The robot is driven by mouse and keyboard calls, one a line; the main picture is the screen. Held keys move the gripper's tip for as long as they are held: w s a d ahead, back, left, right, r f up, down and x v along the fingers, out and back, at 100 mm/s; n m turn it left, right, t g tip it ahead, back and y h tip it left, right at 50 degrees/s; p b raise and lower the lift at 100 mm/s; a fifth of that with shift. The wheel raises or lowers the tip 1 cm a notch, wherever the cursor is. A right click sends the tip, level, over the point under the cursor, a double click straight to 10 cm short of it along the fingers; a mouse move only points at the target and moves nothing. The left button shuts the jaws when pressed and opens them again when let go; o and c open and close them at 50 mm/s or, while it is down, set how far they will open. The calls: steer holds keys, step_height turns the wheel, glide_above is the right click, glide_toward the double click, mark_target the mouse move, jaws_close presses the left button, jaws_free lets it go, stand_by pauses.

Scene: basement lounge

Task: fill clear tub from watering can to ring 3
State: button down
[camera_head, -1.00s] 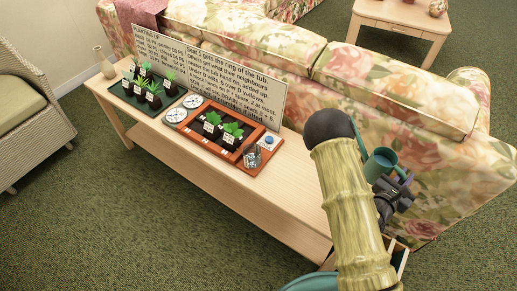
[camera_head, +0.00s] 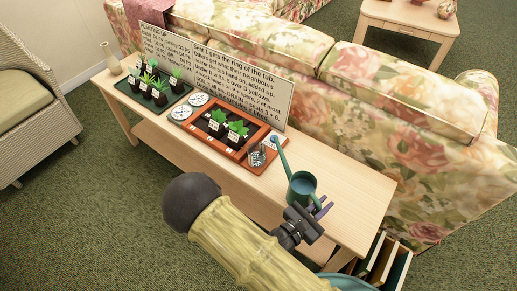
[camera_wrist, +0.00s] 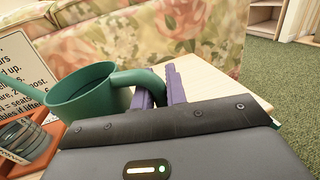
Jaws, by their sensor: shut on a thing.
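The teal watering can (camera_head: 301,188) is over the right part of the wooden table. Its long spout points up and left towards the clear tub (camera_head: 257,156); blue shows inside the can. My gripper (camera_head: 319,208) has purple fingers shut on the can's handle, right of its body. In the wrist view the can (camera_wrist: 84,98) looks nearly upright, with the handle between my fingers (camera_wrist: 158,90). The clear tub (camera_wrist: 22,142), with dark rings, stands at the left edge there. Whether the can touches the table is unclear, and the tub's water level is too small to read.
The wooden table (camera_head: 350,190) holds an orange-brown tray (camera_head: 264,132) with potted plants, white dials (camera_head: 190,106), a dark green plant tray (camera_head: 135,98) and an upright text board (camera_head: 220,72). A floral sofa (camera_head: 405,130) stands behind. The table's right end is clear.

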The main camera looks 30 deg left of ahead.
steer(key=v, duration=0.4)
steer(key=shift+s+d+f, duration=0.15)
steer(key=shift+d+f, duration=0.05)
steer(key=shift+f, duration=0.05)
steer(key=s+d+r+x, duration=0.1)
steer(key=d+r+x, duration=0.1)
steer(key=x, duration=1.4)
steer(key=w+d+r, duration=0.1)
steer(key=w+d, duration=0.8)
steer(key=d, duration=0.4)
steer(key=shift+w+d+y, duration=0.25)
steer(key=shift+w+y, duration=0.1)
steer(key=shift+y, duration=0.05)
steer(key=shift+s, duration=0.1)
